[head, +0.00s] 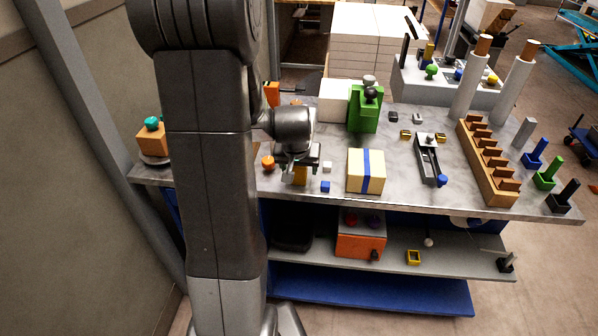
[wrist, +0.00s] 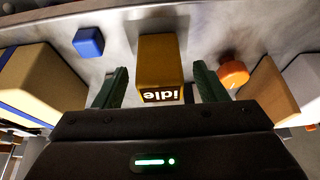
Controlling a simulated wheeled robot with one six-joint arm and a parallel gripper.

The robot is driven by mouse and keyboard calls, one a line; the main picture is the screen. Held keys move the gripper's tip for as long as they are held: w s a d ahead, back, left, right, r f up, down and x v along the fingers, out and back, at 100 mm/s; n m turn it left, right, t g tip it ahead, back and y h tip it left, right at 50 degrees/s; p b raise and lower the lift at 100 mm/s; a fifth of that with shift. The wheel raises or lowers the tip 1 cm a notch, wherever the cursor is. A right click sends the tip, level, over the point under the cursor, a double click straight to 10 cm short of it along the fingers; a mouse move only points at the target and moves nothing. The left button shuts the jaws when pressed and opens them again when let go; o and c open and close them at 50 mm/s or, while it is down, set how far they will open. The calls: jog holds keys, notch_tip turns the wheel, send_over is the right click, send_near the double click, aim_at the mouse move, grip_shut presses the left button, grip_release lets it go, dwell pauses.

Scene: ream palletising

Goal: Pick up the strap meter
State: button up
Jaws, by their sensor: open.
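The strap meter appears to be the small yellow-orange box (wrist: 160,62) with a dark display reading "idle", upside down in the wrist view. In the head view only a bit of this box (head: 300,176) shows under my gripper, on the grey workbench. My gripper (wrist: 158,84) is open, with its two dark green fingers to the left and right of the box. Gaps show between the box and both fingers, so it is not gripped. In the head view my gripper (head: 297,168) is low over the bench, and its fingers are mostly hidden.
A blue cube (head: 325,187) and an orange knob (head: 268,162) lie close on either side. A cream box with a blue strap (head: 357,171) stands to the right. A green device (head: 364,112) stands behind. The workbench (head: 405,196) has its front edge close by.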

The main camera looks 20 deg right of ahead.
jog(key=shift+x, duration=1.35)
